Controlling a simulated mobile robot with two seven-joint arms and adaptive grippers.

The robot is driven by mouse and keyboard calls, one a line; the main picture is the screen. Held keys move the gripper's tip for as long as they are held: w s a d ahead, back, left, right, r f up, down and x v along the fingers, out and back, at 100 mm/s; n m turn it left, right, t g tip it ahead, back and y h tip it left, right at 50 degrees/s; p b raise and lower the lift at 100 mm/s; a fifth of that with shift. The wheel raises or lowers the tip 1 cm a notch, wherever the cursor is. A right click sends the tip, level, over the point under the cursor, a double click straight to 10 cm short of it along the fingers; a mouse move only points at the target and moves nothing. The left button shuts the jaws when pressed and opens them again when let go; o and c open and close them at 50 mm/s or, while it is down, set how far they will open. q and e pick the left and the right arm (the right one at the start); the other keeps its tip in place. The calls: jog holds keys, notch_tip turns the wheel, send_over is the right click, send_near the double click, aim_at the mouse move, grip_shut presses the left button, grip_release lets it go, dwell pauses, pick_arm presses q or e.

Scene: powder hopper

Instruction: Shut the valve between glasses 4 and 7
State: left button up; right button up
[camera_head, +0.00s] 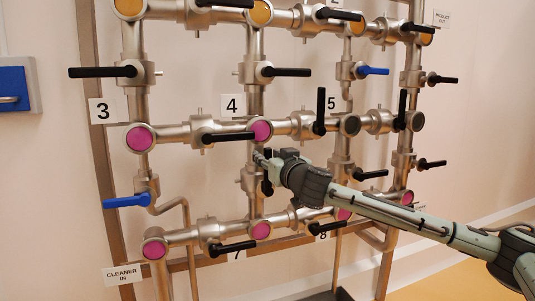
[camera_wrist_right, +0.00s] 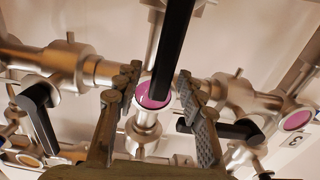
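Glass 4 (camera_head: 260,130) is a pink round sight glass in the middle pipe row. Glass 7 (camera_head: 260,230) is a pink glass straight below it. The valve (camera_head: 251,180) between them sits on the vertical pipe. Its black handle (camera_head: 267,186) lies along the pipe, partly hidden by my right gripper (camera_head: 265,160). In the wrist view, the right gripper (camera_wrist_right: 164,100) has its two fingers apart, with the black handle (camera_wrist_right: 174,45) between them and room on both sides. Pink glass (camera_wrist_right: 153,95) shows behind the handle. My left gripper is not in view.
Neighbouring black handles stick out near glass 4 (camera_head: 228,137) and near glass 7 (camera_head: 232,248). A vertical black handle (camera_head: 320,110) stands by label 5. Blue handles show at lower left (camera_head: 126,201) and upper right (camera_head: 373,70). My right arm crosses the lower right.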

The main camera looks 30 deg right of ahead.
jog(key=shift+w, duration=0.25)
grip_shut()
dwell(0.3)
